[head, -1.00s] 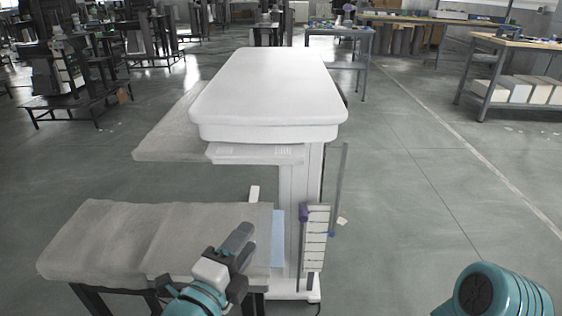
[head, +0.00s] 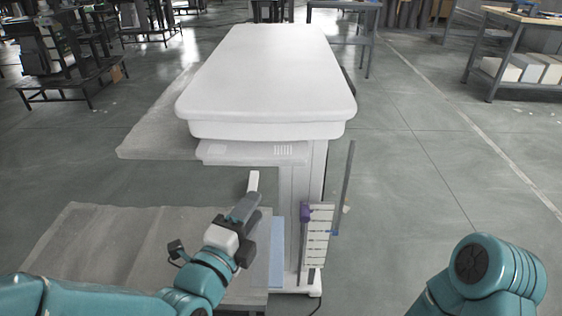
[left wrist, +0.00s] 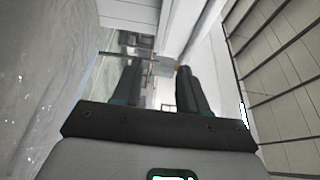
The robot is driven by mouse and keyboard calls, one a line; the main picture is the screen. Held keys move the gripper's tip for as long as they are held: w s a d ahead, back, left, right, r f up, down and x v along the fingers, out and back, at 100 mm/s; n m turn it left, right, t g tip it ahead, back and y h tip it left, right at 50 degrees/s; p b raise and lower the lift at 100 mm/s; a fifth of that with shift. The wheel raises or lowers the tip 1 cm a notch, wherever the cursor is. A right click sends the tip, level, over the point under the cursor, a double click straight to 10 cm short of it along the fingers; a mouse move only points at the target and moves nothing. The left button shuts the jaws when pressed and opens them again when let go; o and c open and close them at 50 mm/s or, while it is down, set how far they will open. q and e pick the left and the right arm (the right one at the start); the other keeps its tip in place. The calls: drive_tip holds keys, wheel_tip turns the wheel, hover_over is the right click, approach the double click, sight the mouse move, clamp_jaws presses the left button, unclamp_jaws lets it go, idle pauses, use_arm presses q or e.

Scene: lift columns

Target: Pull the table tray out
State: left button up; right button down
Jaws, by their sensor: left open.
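The white table (head: 265,75) stands in the middle of the head view on a white column. A thin pale tray (head: 225,152) sits under its front edge, with slotted marks on its front right. My left gripper (head: 248,203) is below the tray and in front of it, apart from it in the picture. In the left wrist view its two dark fingers (left wrist: 158,82) are spread with nothing clearly between them. My right arm shows at the lower right of the head view, but its gripper is out of view.
A grey padded bench (head: 95,240) is at lower left, partly behind my left arm. A strip of pale blocks (head: 317,240) and a thin upright rod (head: 344,185) stand beside the column. The floor (head: 410,200) to the right is clear.

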sight(285, 165)
use_arm(q)
drive_tip(key=b+x, duration=0.1)
drive_tip(key=x, duration=1.3)
drive_tip(key=shift+s, duration=0.1)
clamp_jaws()
